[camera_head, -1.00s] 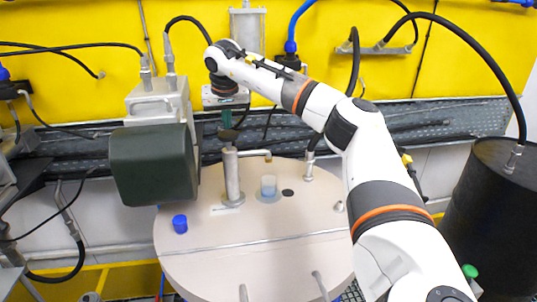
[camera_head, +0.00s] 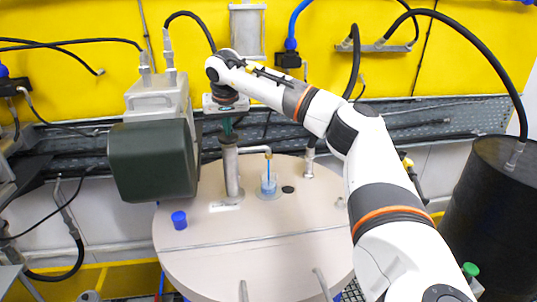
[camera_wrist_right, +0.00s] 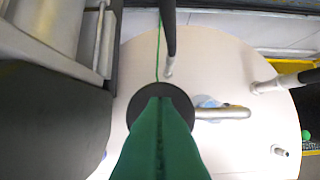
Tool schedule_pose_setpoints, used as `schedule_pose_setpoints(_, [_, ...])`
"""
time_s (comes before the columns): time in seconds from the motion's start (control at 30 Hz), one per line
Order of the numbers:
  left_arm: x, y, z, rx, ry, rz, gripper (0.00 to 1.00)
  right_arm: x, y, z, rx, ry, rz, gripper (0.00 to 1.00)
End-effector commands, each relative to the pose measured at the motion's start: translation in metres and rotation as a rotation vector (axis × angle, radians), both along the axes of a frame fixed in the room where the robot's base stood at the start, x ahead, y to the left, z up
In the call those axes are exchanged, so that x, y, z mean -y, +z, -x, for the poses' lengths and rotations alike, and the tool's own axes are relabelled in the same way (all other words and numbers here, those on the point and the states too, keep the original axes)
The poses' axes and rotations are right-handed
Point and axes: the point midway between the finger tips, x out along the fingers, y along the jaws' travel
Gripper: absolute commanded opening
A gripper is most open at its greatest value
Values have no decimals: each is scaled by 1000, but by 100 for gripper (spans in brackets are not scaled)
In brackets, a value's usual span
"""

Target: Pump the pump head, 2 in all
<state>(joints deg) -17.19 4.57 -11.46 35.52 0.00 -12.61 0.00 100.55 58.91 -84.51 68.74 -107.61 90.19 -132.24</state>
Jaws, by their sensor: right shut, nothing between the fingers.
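The pump stands upright on the round beige drum lid (camera_head: 270,225). It has a grey metal body (camera_head: 232,172), a side spout (camera_head: 256,149) and a dark round pump head (camera_head: 228,139). My right gripper (camera_head: 227,127) is shut and empty, its green fingertips on top of the pump head. In the right wrist view the green fingers (camera_wrist_right: 160,125) cover part of the black disc of the pump head (camera_wrist_right: 178,94), and the spout (camera_wrist_right: 225,113) points right. A thin blue stream runs from the spout into a clear cup (camera_head: 268,187) holding bluish liquid. My left gripper is not in view.
A blue cap (camera_head: 179,220) sits on the lid at the left. A large dark green motor housing (camera_head: 152,160) is close left of the pump. A black drum (camera_head: 490,210) stands at the right. Hoses hang before the yellow wall (camera_head: 320,25).

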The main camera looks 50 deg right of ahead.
Motion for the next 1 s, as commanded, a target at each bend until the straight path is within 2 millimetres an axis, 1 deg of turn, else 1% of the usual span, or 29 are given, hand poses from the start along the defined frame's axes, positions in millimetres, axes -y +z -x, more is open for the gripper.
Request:
schedule_pose_setpoints(0.03, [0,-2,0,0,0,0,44,0,-6,1,-6,-1,0,0])
schedule_pose_setpoints(0.17, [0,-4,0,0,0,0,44,0,-12,1,-8,-1,0,0])
schedule_pose_setpoints(0.43, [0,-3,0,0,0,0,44,0,-10,1,-9,-1,-1,0])
schedule_pose_setpoints(0.57, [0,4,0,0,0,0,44,0,-4,1,-9,-1,-1,0])
schedule_pose_setpoints(0.83, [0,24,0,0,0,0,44,0,16,1,-7,-1,-1,0])
schedule_pose_setpoints(0.9, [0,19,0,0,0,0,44,0,17,1,-6,-1,-1,0])
schedule_pose_setpoints(1.0, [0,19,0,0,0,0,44,0,24,0,-4,-1,-1,0])
